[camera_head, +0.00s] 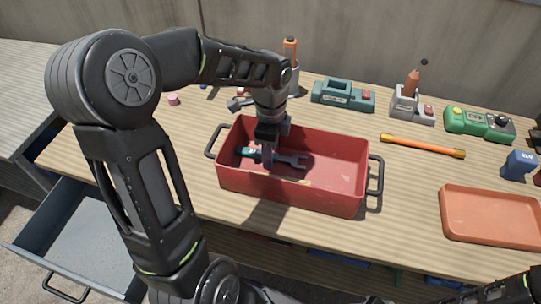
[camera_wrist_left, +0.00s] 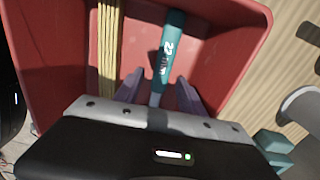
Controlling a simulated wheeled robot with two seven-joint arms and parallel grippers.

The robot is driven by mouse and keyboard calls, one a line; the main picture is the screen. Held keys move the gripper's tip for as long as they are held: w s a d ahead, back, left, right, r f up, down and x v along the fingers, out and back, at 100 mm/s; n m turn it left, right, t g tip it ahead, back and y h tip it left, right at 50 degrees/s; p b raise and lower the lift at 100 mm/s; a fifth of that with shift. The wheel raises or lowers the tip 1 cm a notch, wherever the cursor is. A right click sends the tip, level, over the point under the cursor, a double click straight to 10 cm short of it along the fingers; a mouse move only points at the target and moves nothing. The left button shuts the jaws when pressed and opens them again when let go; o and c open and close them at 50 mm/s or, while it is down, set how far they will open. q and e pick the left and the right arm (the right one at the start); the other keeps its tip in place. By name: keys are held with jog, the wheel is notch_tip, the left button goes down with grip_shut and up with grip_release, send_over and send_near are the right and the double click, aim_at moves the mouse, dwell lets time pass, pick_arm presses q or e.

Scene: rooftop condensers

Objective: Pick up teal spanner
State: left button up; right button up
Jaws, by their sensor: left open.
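The teal spanner (camera_head: 296,161) lies in a red box with black side handles (camera_head: 345,190) on the workbench. Its handle is teal and its open jaw is grey. My left gripper (camera_head: 267,163) reaches down into the box over the spanner and hides part of it. In the left wrist view the spanner (camera_wrist_left: 166,60) runs between the two open fingers (camera_wrist_left: 158,95), which stand on either side of its shaft. I cannot tell whether a finger touches it. My right gripper is not in view.
A yellow wooden strip (camera_wrist_left: 108,45) lies beside the spanner in the box. The box walls stand close around my gripper. Behind are a teal device (camera_head: 343,96) and a green device (camera_head: 478,123). An orange bar (camera_head: 422,146) and an orange tray (camera_head: 490,216) lie right. An open drawer (camera_head: 70,240) juts out lower left.

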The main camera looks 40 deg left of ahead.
pick_arm(q)
jog(key=shift+c, duration=0.5)
grip_shut()
dwell(0.5)
